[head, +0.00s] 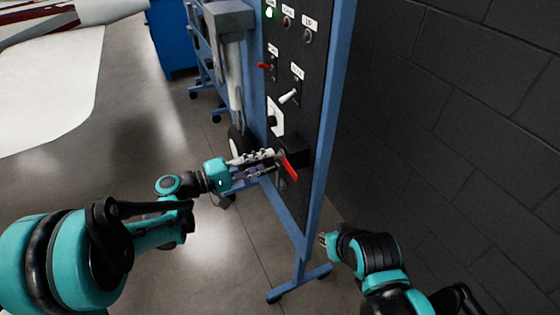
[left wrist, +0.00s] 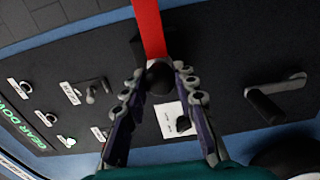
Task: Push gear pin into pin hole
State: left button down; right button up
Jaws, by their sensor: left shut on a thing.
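My left gripper (head: 272,163) is at the lower part of the black panel (head: 283,80). In the left wrist view its fingers (left wrist: 158,78) are shut on a dark rounded piece, which I take to be the gear pin (left wrist: 160,80). A red strap (left wrist: 149,28) runs from it; the red strap also shows in the head view (head: 290,168). The fingers hide much of the pin. A white plate with a dark centre (head: 275,118) is just above the gripper. I cannot make out the pin hole. My right gripper (head: 325,239) is low, right of the stand, its fingers barely visible.
The panel has a red lever (head: 265,66), a white-tipped switch (head: 290,96) and small labelled knobs. Its blue frame (head: 318,150) stands on a wheeled foot. A dark brick wall (head: 450,110) is on the right.

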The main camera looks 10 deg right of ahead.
pick_arm(q)
jog(key=shift+a, duration=0.1)
jog(key=shift+s+a, duration=0.15)
jog(key=shift+a, duration=0.35)
jog(key=shift+a, duration=0.1)
jog(key=v, duration=0.6)
jog(key=shift+s+a+b, duration=0.15)
jog(key=shift+a+b, duration=0.1)
jog(key=shift+b, duration=0.1)
dwell(0.4)
